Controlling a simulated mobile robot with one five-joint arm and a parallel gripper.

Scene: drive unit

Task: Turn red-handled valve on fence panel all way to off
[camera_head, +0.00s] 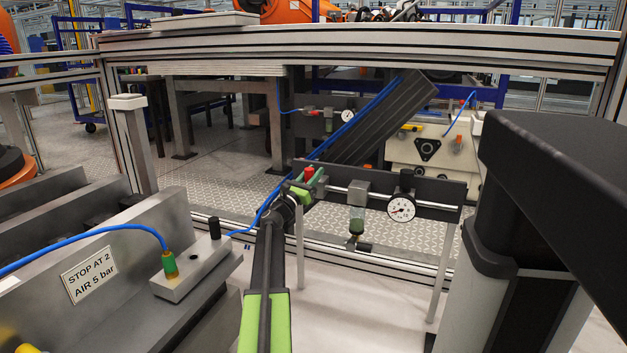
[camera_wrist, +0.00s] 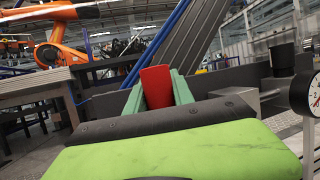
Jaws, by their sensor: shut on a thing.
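The red valve handle (camera_head: 309,172) is at the left end of a dark panel (camera_head: 440,192) held on pale posts. In the wrist view the red handle (camera_wrist: 157,88) stands between the two green fingers of my gripper (camera_wrist: 157,80). My gripper (camera_head: 308,181) is shut on the handle, with a finger on each side. The handle's upper part shows between the fingers. The valve body behind it is mostly hidden, and I cannot tell from these views whether the handle is at on or off.
A round pressure gauge (camera_head: 401,209) and a filter bowl (camera_head: 357,220) sit right of the valve on the panel. A blue hose (camera_head: 268,202) runs close by on the left. A metal fixture with a sign (camera_head: 89,274) stands at lower left. A large dark block is at right.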

